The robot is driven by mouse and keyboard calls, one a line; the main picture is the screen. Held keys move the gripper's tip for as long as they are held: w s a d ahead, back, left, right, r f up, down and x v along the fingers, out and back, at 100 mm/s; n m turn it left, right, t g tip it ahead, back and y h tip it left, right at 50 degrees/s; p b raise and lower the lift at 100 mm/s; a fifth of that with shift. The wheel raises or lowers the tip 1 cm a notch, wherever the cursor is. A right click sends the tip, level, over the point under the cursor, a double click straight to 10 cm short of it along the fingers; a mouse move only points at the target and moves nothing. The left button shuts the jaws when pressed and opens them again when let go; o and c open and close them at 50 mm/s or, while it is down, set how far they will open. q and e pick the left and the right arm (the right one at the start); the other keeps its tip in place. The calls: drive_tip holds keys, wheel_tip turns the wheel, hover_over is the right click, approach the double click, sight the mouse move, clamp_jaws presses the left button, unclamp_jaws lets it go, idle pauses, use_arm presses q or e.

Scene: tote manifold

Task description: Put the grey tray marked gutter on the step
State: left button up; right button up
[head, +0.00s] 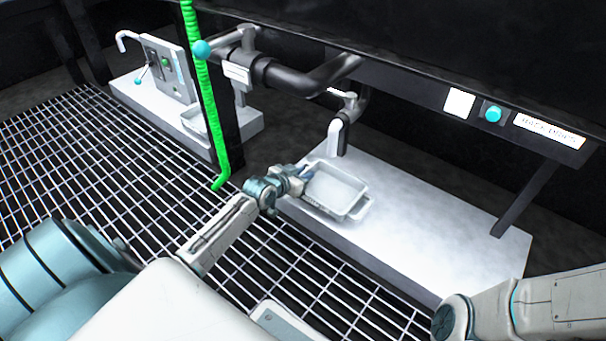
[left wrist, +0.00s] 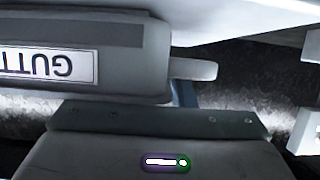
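The grey tray (head: 358,210) is a shallow open box with end handles. It is at or just above the left part of the pale step (head: 440,235), under a downturned spout; I cannot tell if it touches. In the left wrist view the tray wall (left wrist: 155,60) carries a label (left wrist: 50,66) reading "GUTT", upside down and cut off by the frame. My left gripper (head: 308,174) is at the tray's left end, by the handle (left wrist: 193,69). A blue finger shows partly behind that handle; its grip is hidden. My right gripper is out of view.
Another pale tray (head: 194,123) sits on a second slab (head: 150,108) at the far left. A green hose (head: 207,100) hangs between them. Dark pipes (head: 310,78) and a panel with a teal button (head: 493,114) overhang the step. Its right part is clear.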

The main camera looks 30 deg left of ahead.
use_arm(q)
drive_tip(key=shift+r, duration=0.2)
drive_tip(key=shift+s+r+p, duration=0.15)
drive_tip(key=shift+s+p, duration=0.15)
drive_tip(key=shift+p, duration=0.1)
drive_tip(key=d+p+v, duration=0.1)
drive_tip(key=p+v, duration=0.6)
drive_tip(key=v, duration=0.4)
drive_tip(key=shift+s+a, duration=0.2)
drive_tip(key=shift+a, duration=0.3)
